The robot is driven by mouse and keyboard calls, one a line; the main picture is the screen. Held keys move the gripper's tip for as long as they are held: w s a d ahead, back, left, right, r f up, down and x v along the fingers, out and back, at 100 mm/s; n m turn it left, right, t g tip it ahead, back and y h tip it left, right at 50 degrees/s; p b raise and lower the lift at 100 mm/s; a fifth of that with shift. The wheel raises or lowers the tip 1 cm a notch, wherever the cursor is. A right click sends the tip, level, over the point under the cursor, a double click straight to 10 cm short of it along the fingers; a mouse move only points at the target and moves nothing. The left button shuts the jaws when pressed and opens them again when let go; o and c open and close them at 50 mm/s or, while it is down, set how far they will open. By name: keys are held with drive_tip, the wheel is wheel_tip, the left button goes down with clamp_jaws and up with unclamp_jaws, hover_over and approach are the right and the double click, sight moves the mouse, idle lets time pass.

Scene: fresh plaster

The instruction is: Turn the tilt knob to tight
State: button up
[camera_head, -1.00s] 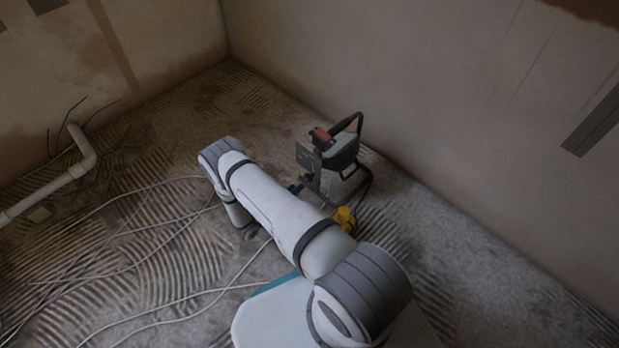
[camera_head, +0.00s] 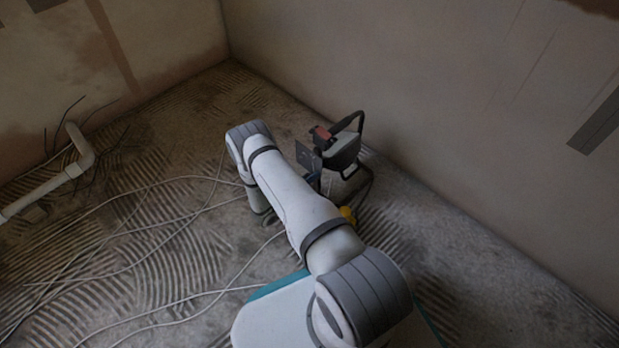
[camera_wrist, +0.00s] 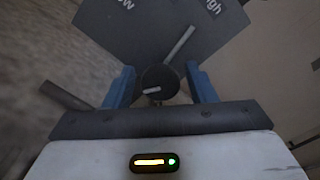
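A dark round knob (camera_wrist: 160,82) with a pale mark pointing left lies between my gripper's blue fingers in the wrist view. My gripper (camera_wrist: 160,88) is open, with a finger on each side of the knob; I cannot tell whether they touch it. Behind is a dark plate (camera_wrist: 150,25) with cut-off lettering, "ow" at left and "gh" at right. A grey bar (camera_wrist: 180,44) slants up right from the knob. In the head view, the dark lamp-like device (camera_head: 342,152) with a red part stands by the wall. My arm hides most of the gripper there.
Pale cables (camera_head: 130,232) run over the ridged floor at left. A white pipe (camera_head: 50,188) lies by the left wall. The right wall (camera_head: 440,110) is close behind the device.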

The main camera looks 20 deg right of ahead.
drive_tip(key=c, duration=0.7)
drive_tip(key=shift+d, duration=0.15)
drive_tip(key=shift+c, duration=0.7)
